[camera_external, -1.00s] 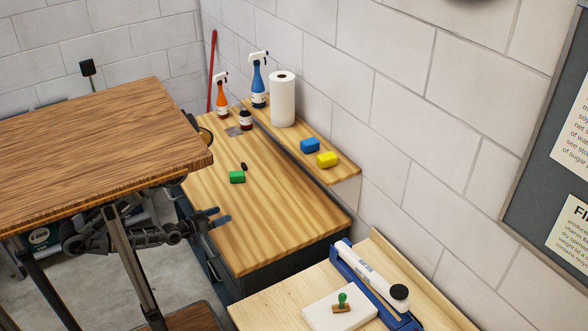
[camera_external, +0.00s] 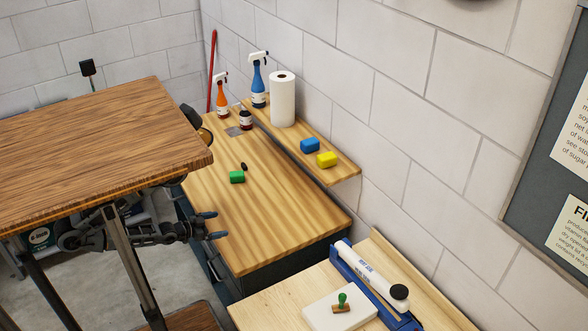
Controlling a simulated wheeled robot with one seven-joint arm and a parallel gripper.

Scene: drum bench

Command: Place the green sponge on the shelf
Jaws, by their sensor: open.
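The green sponge (camera_external: 237,177) lies on the wooden bench top (camera_external: 265,228), near its middle. The shelf (camera_external: 338,172) is a narrow raised board along the wall behind the bench. A blue sponge (camera_external: 310,146) and a yellow sponge (camera_external: 327,160) rest on its right part. My gripper (camera_external: 216,225) is at the front left edge of the bench, its two dark fingers apart with nothing between them. It is apart from the green sponge, nearer the camera and to its left.
A paper towel roll (camera_external: 282,99) and a blue spray bottle (camera_external: 258,82) stand on the shelf's left part. A small black object (camera_external: 243,166) lies beside the green sponge.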

